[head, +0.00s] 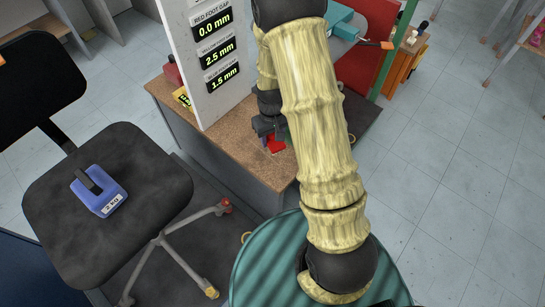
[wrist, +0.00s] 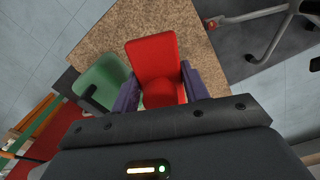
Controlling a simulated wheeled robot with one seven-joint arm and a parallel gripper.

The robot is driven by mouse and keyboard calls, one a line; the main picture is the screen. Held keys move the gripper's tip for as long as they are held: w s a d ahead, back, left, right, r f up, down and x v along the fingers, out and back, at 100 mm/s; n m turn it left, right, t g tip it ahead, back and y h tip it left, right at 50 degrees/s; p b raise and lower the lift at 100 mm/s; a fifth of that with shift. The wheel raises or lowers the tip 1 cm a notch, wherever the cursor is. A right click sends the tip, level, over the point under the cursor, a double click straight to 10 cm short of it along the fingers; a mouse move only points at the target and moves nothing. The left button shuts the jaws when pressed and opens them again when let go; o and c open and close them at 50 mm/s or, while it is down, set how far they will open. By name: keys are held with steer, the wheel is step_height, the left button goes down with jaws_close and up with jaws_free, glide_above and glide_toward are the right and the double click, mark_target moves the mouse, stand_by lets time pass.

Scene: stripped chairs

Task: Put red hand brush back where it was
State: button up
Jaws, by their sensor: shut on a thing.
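The red hand brush (wrist: 155,55) sits between the purple fingers of my gripper (wrist: 160,90) in the wrist view. My gripper is shut on it, over the brown speckled desk top (wrist: 113,36). In the head view, my gripper (head: 268,132) is above the desk top (head: 240,144), near its front edge, with a bit of the red brush (head: 276,146) showing below it. My arm hides much of the desk there. I cannot tell whether the brush touches the desk.
A green block with a dark strap (wrist: 104,82) lies close beside the brush. A white panel with gap labels (head: 208,60) stands upright on the desk's left part. A black chair (head: 65,190) at left bears a blue 2 kg weight (head: 103,194).

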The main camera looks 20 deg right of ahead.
steer(key=b, duration=0.1)
glide_above(273, 159)
step_height(273, 159, down, 6)
steer(key=shift+r, duration=0.1)
steer(key=shift+f+b, duration=0.65)
steer(key=shift+f, duration=1.25)
steer(key=shift+f, duration=0.1)
steer(key=o, duration=1)
steer(key=shift+c, duration=0.2)
step_height(273, 159, up, 12)
steer(key=p, duration=0.3)
steer(key=shift+a, duration=0.15)
